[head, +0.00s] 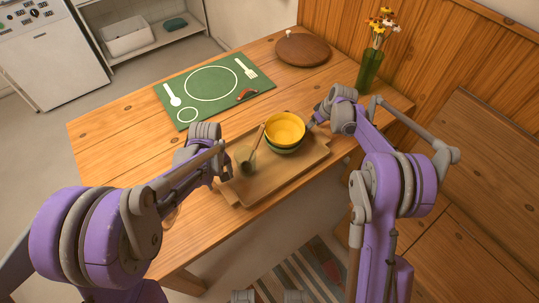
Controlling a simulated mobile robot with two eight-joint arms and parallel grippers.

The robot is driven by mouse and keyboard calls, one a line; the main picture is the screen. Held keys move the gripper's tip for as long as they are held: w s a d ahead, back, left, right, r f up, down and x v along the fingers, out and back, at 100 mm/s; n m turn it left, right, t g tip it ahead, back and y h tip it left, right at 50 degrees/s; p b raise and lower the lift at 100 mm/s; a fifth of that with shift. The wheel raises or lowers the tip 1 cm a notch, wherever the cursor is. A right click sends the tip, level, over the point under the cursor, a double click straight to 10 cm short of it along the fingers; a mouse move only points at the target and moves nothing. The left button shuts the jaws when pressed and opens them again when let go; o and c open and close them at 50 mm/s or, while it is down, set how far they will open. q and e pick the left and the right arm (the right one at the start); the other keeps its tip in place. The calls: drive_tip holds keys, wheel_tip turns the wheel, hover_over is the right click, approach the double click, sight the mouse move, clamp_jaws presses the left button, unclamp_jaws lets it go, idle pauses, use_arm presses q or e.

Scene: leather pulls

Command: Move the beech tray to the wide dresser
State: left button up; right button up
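The beech tray (262,191) is on the wooden table near its front edge. It carries a yellow bowl (285,127) stacked on green bowls (284,150), and a dark greenish cup (245,166) with a wooden-handled utensil standing in it. My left gripper (224,178) is at the tray's left end. My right gripper (312,124) is at the tray's far right end, beside the bowls. The fingers of both are small and partly hidden, so I cannot tell whether either is closed on the tray. No piece is clearly identifiable as the wide dresser.
On the table (120,150) are a green placemat (232,102), a red-brown item (247,94), a round wooden board (303,49) and a flower vase (370,70). Wooden furniture (490,170) stands at right. A striped rug (305,272) lies in front. A white appliance (50,60) and shelf unit stand at back left.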

use_arm(q)
drive_tip(key=shift+f, duration=0.2)
use_arm(e)
drive_tip(key=shift+f, duration=0.2)
use_arm(q)
clamp_jaws()
use_arm(e)
clamp_jaws()
drive_tip(key=shift+r, duration=0.1)
idle(0.9)
